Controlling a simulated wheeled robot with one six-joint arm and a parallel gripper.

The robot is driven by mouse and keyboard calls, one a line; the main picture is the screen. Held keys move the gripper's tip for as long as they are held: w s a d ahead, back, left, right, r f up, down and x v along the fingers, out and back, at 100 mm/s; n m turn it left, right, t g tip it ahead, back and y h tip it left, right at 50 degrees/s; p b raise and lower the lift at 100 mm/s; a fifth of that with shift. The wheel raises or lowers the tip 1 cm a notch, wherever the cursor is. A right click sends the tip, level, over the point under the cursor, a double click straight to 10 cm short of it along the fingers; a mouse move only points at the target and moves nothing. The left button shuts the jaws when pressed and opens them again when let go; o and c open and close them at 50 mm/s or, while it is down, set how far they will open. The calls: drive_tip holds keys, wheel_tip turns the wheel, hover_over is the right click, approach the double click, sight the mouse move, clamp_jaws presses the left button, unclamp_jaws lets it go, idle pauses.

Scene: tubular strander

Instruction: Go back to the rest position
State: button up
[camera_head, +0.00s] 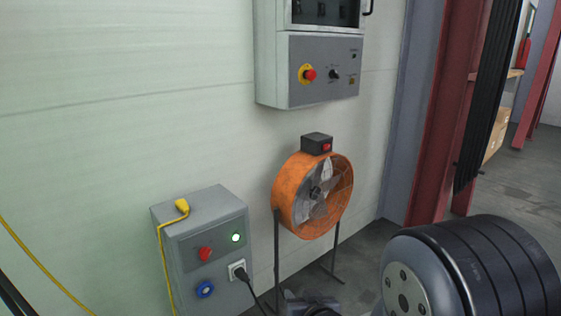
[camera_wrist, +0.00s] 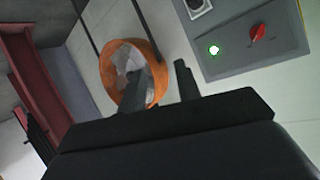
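My gripper (camera_wrist: 158,82) shows in the wrist view, with its two dark fingers apart and nothing between them. Beyond the fingers are an orange drum fan (camera_wrist: 148,53) and the grey control box (camera_wrist: 258,55), seen at a tilt. In the head view a large dark rounded part of my arm fills the lower right. My gripper cannot be made out clearly in the head view.
The fan (camera_head: 286,196) stands on thin legs by the pale wall. Left of it is the grey box (camera_head: 215,233) with a lit green lamp, red switch, plugged black cable and yellow cable. A control cabinet (camera_head: 309,72) hangs above. Red steel columns (camera_head: 446,110) stand right.

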drive_tip(key=shift+s+d+f+h+b, duration=0.3)
drive_tip(key=shift+s+d, duration=0.4)
drive_tip(key=shift+d, duration=0.15)
drive_tip(key=shift+r, duration=0.1)
